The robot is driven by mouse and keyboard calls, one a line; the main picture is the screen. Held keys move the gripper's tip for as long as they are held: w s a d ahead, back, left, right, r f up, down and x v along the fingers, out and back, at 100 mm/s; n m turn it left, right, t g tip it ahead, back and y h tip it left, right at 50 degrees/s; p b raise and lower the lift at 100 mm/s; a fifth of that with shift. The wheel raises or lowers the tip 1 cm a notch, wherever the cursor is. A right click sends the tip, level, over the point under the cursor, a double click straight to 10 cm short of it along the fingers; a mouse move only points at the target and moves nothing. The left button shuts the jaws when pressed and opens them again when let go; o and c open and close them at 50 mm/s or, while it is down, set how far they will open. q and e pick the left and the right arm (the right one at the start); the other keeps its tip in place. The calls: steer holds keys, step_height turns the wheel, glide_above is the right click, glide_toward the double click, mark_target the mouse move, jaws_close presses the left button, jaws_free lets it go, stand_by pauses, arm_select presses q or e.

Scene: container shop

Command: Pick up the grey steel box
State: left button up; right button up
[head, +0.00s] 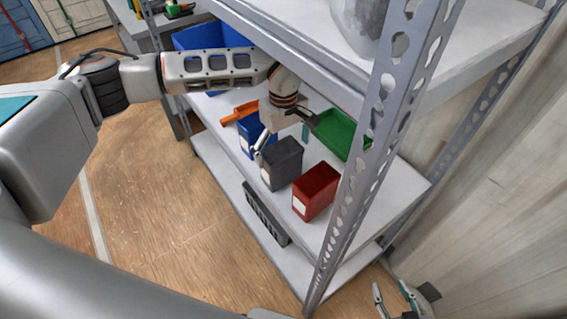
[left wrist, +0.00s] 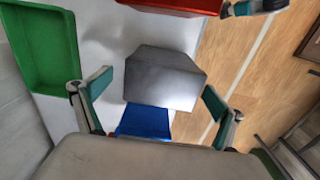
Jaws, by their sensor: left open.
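The grey steel box (head: 282,165) stands on the middle shelf, between a blue box (head: 250,136) and a red box (head: 316,192). My left gripper (head: 281,141) is open just above the grey box, pointing down. In the left wrist view the grey box (left wrist: 165,77) lies between and ahead of the two spread fingers (left wrist: 154,94), with gaps on both sides. I see no contact. My right gripper (head: 394,294) is low at the right, away from the boxes, its fingers apart and empty.
A green tray (head: 342,134) lies behind the grey box, and an orange item (head: 240,113) lies by the blue box. A perforated steel post (head: 366,150) stands right of the red box. The upper shelf (head: 300,42) hangs close over my left arm. A dark slatted crate (head: 266,213) sits on the lower shelf.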

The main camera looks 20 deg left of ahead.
arm_select(q)
steer(key=f, duration=0.5)
steer(key=shift+s+a+f, duration=0.1)
steer(key=shift+a+f, duration=0.15)
steer(key=shift+f, duration=0.1)
steer(key=shift+r, duration=0.1)
steer(key=c, duration=1.6)
steer(key=shift+c, duration=0.2)
